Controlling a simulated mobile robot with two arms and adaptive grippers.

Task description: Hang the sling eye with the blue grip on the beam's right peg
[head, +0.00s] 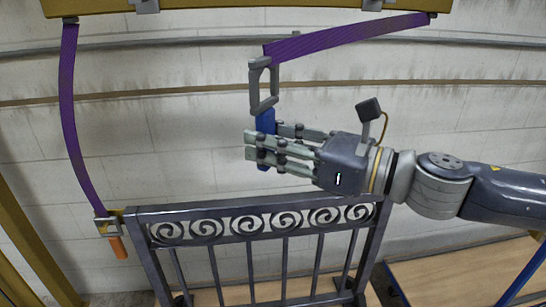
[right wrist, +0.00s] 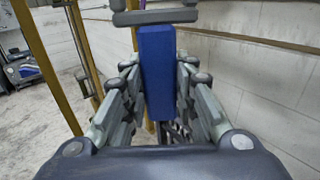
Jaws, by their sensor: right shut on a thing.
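The sling eye (head: 264,85) is a grey, roughly rectangular ring. It stands upright on top of its blue grip (head: 265,122). My right gripper (head: 267,150) is shut on the blue grip, which also shows between the fingers in the right wrist view (right wrist: 157,70). A purple strap (head: 345,37) runs from the eye up to the right end of the yellow beam (head: 250,5). A grey fitting (head: 376,4) sits at the beam's right part, cut by the top edge; I cannot tell whether it is the right peg. My left gripper is not in view.
A dark gate with scrolls (head: 255,222) stands below my right gripper. A second purple strap (head: 72,120) hangs from the beam's left end to the gate's top left corner, with an orange grip (head: 118,247). A yellow post (head: 35,245) stands at left. A pale wall is behind.

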